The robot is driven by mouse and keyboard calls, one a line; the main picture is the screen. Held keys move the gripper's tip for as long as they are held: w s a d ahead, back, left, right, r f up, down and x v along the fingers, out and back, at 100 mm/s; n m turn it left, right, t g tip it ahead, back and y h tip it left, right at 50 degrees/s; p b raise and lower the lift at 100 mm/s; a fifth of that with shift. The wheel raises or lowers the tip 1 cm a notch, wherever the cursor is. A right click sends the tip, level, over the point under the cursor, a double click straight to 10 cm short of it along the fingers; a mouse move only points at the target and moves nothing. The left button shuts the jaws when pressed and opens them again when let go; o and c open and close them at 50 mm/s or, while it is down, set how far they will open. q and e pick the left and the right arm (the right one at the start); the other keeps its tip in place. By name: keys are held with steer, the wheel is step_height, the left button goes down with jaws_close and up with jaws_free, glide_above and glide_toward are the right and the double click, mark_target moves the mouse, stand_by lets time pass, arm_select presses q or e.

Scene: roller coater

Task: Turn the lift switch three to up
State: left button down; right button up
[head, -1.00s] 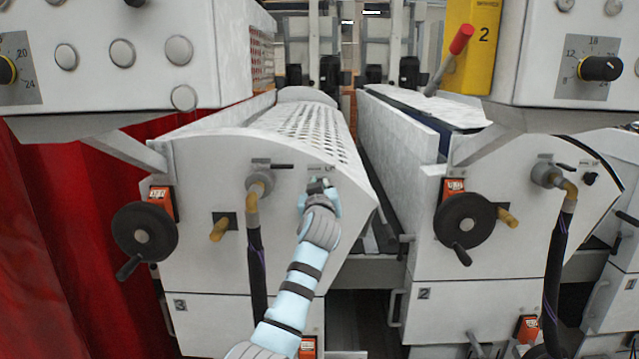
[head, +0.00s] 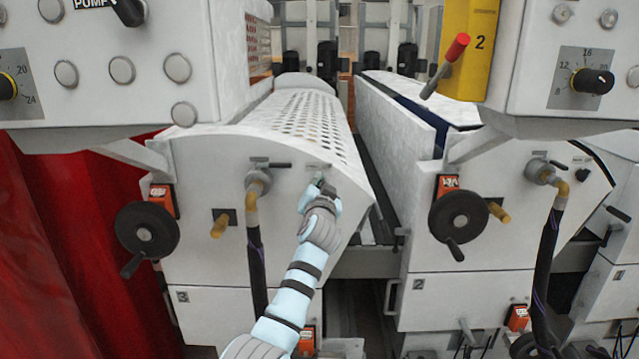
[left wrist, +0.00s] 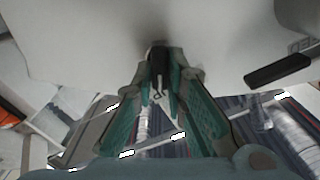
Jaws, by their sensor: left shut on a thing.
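The lift switch three is a small black knob on the white front panel (head: 215,265) of the unit marked 3. In the head view it is mostly hidden by my left gripper (head: 320,186), just under a small label (head: 318,168). In the left wrist view the black switch (left wrist: 159,64) stands between the green-padded fingers of my left gripper (left wrist: 160,80). The fingers are shut on it. The exact angle of the switch is hard to tell. My right gripper is not in view.
A hose fitting (head: 258,182) with a black handle (head: 281,165) is left of the switch. A black handwheel (head: 146,234) and brass knob (head: 220,228) are further left. A second similar unit (head: 470,300) stands to the right, past a narrow gap.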

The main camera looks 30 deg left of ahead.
arm_select(q)
steer(key=shift+f, duration=0.1)
stand_by(0.4)
steer(key=c, duration=1.6)
jaws_free()
steer(key=shift+s, duration=0.1)
steer(key=v, duration=1.2)
